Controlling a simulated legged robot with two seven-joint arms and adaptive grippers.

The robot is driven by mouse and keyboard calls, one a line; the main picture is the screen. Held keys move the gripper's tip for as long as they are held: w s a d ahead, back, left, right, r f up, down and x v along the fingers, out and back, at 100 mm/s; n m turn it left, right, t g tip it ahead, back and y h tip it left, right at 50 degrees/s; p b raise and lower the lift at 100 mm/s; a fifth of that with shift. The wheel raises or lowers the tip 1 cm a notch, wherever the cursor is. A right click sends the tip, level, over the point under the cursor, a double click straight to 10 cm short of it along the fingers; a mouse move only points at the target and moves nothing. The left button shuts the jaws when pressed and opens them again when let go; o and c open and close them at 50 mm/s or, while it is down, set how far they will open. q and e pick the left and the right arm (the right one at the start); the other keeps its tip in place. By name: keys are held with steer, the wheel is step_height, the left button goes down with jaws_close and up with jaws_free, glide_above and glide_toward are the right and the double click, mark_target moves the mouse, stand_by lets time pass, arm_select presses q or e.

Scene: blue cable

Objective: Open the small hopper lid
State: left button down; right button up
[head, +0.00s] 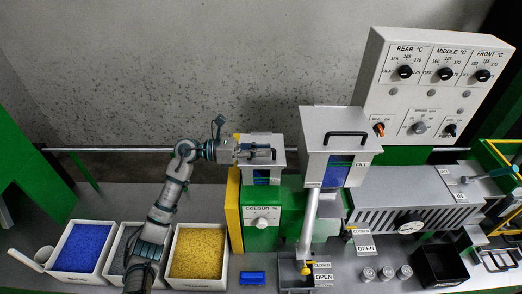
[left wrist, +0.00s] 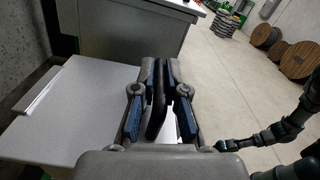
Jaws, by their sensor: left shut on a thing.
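The small hopper (head: 262,177) stands on the green machine body, with a blue window in its front. Its grey lid (head: 278,141) lies on top and looks shut. My left gripper (head: 262,152) reaches in from the left over the lid. In the left wrist view the left gripper (left wrist: 159,100) is shut on the dark lid handle (left wrist: 157,108), with a blue-padded finger on each side. The pale lid (left wrist: 70,108) spreads below it there. A dark jointed arm, apparently my right one, shows at the right of that view; its gripper (left wrist: 228,145) is too small to read.
The larger hopper (head: 335,150) with a black handle stands close on the right. Bins of blue pellets (head: 86,247) and yellow pellets (head: 199,252) sit at the lower left. A control panel (head: 424,105) rises behind at right. The wall side above the small hopper is clear.

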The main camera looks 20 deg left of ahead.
arm_select(q)
steer(key=r+n+p, duration=0.1)
steer(key=w+r+n+p, duration=0.1)
steer(key=p, duration=0.1)
steer(key=w+r+n+p, duration=0.1)
steer(key=r, duration=0.1)
steer(key=shift+a+n+p, duration=0.35)
steer(key=shift+n+p, duration=0.05)
arm_select(e)
steer(key=s+d+f, duration=0.2)
steer(key=s, duration=0.9)
arm_select(q)
steer(key=w+a+r+n+p, duration=0.3)
steer(key=w+n+p, duration=0.4)
steer(key=w+n, duration=0.4)
steer(key=shift+w+a+n, duration=0.2)
steer(key=shift+w+n, duration=0.2)
steer(key=shift+w, duration=0.3)
arm_select(e)
step_height(320, 180, up, 7)
steer(key=w, duration=0.2)
steer(key=shift+w+r, duration=0.15)
arm_select(q)
steer(key=shift+r, duration=0.1)
arm_select(e)
steer(key=shift+a, duration=0.1)
arm_select(q)
steer(key=c, duration=1.2)
jaws_free()
steer(key=shift+w, duration=0.1)
